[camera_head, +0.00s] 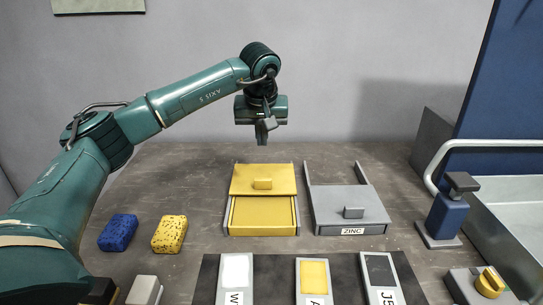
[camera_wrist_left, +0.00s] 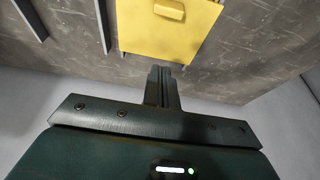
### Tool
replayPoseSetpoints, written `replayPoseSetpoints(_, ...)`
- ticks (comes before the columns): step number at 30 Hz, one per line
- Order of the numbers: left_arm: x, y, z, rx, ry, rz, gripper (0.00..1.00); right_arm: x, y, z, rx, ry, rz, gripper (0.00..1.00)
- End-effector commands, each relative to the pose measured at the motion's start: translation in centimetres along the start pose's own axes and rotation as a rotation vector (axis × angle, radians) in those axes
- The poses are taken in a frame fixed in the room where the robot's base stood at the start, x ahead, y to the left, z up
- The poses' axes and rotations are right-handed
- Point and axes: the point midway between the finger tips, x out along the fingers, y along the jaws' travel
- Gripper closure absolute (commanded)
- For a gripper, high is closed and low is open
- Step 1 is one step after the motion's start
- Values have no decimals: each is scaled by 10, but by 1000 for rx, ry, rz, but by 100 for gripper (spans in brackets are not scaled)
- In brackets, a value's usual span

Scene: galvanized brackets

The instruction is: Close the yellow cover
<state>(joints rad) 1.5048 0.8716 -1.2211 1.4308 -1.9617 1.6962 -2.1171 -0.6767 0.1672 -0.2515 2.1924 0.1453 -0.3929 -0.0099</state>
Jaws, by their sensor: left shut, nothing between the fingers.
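The yellow cover (camera_head: 262,178) is a flat plate with a small raised handle. It sits over the back part of a grey-railed tray (camera_head: 227,218), and a lower yellow surface (camera_head: 262,216) shows in front of it. My left gripper (camera_head: 262,140) is shut and empty, pointing down above and behind the cover's back edge, apart from it. In the left wrist view the shut fingers (camera_wrist_left: 166,72) are near the edge of the yellow cover (camera_wrist_left: 165,36), whose handle shows at the top. My right gripper is not in view.
A grey cover (camera_head: 345,205) labelled ZINC lies on a similar tray to the right. Blue (camera_head: 118,232) and yellow (camera_head: 169,234) sponges lie to the left. Labelled blocks stand on a dark mat (camera_head: 270,270) in front. A blue-grey device (camera_head: 445,215) stands at the right.

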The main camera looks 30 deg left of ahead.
Motion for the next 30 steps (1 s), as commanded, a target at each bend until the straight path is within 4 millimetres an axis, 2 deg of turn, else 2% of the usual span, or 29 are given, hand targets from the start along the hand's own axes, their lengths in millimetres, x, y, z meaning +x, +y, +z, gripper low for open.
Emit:
replayPoseSetpoints(5, 27, 0, 2, -1, -5, -3, 100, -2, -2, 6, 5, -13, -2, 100)
replayPoseSetpoints(15, 101, 1, 2, -2, -6, 0, 100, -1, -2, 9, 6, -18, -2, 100)
replayPoseSetpoints(18, 91, 1, 15, 2, -2, 4, 100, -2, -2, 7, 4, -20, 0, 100)
replayPoseSetpoints(24, 84, 2, 33, 0, -2, 4, 100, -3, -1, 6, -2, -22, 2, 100)
replayPoseSetpoints(30, 83, 1, 39, -2, -3, 3, 100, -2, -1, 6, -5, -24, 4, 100)
